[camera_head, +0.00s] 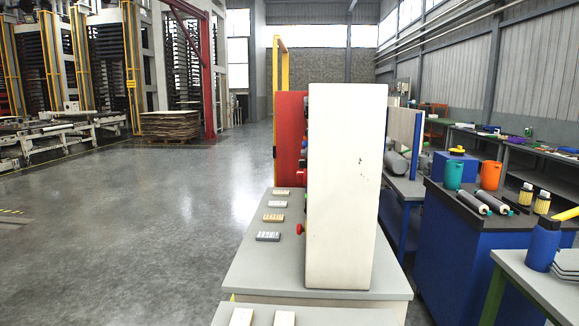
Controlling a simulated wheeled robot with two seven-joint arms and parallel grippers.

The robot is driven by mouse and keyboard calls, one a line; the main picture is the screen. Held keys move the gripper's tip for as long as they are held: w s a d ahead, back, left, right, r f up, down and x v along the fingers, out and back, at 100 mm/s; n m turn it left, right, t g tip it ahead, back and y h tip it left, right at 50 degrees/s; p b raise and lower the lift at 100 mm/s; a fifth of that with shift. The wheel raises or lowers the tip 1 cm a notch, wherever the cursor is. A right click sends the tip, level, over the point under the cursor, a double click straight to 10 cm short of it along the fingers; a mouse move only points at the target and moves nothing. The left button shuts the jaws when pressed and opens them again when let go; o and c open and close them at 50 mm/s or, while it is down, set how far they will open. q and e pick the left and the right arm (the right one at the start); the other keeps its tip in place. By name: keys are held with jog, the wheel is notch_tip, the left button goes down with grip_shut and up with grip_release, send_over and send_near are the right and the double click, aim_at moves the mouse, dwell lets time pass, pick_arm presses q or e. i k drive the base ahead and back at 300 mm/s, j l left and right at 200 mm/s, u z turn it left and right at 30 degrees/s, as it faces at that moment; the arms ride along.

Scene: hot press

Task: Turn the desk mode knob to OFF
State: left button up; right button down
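A tall white cabinet (346,190) stands on a light grey desk (255,268), seen nearly edge-on. Its left side faces away from me, and dark and red parts show only as a thin strip along that edge. A small red knob or button (299,229) sticks out low at the cabinet's left edge, just above the desk. I cannot tell which control is the desk mode knob or read its setting; its labels are hidden at this angle. Neither of my grippers is in view.
Several small labelled blocks or plates (268,236) lie in a row on the desk left of the cabinet. A red panel (290,135) stands behind it. A blue workbench (470,235) with bottles and rollers is at right. The floor (150,230) at left is clear.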

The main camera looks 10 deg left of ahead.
aim_at(303, 162)
jog(key=j+z, duration=0.1)
jog(key=j, duration=0.3)
jog(key=k+j+z, duration=0.1)
jog(key=j, duration=0.3)
jog(key=k+j, duration=0.15)
jog(key=j, duration=0.25)
jog(key=k+j+z, duration=0.15)
jog(key=j, duration=0.25)
jog(key=j+z, duration=0.1)
jog(key=j, duration=0.25)
jog(key=k+j+z, duration=0.1)
jog(key=j, duration=0.3)
jog(key=i+j, duration=0.15)
jog(key=j, duration=0.2)
jog(key=i+j+z, duration=0.15)
jog(key=j, duration=0.25)
jog(key=i+j, duration=0.15)
jog(key=j, duration=0.2)
jog(key=i+j+z, duration=0.1)
jog(key=j, duration=0.3)
jog(key=i+j+z, duration=0.3)
jog(key=i+j, duration=1.15)
jog(key=i+j+z, duration=0.1)
jog(key=i+j, duration=0.15)
jog(key=i, duration=0.2)
jog(key=i+j+z, duration=0.1)
jog(key=i+j, duration=0.2)
jog(key=i, duration=0.1)
